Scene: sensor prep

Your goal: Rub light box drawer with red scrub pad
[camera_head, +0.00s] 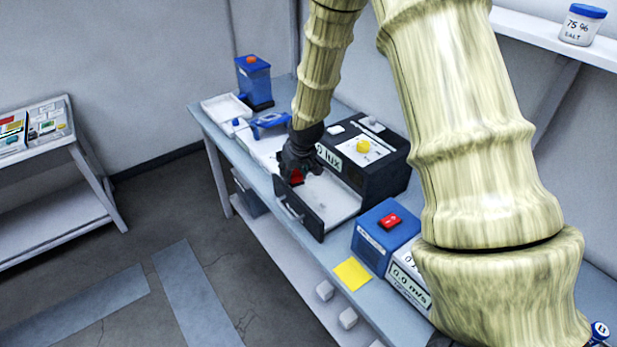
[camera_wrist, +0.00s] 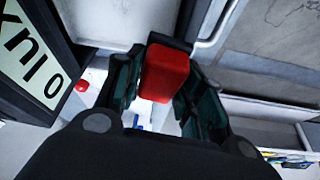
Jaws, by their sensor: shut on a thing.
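My gripper (camera_head: 299,160) is shut on the red scrub pad (camera_head: 296,177). In the wrist view the pad (camera_wrist: 165,74) sits between the two dark fingers of the gripper (camera_wrist: 160,85). The black light box (camera_head: 385,177) with the "0 lux" label stands on the bench. Its drawer (camera_head: 328,196) is pulled out, with a pale inside and a dark front with a handle. The gripper holds the pad at the left end of the drawer. The drawer also shows in the wrist view (camera_wrist: 105,22). I cannot tell whether the pad touches it.
A blue box with a red switch (camera_head: 382,235) and a yellow note (camera_head: 352,273) are right of the drawer. A blue container (camera_head: 254,80), a white tray (camera_head: 225,108) and a blue tool (camera_head: 270,122) are behind the gripper. Open floor lies in front of the bench.

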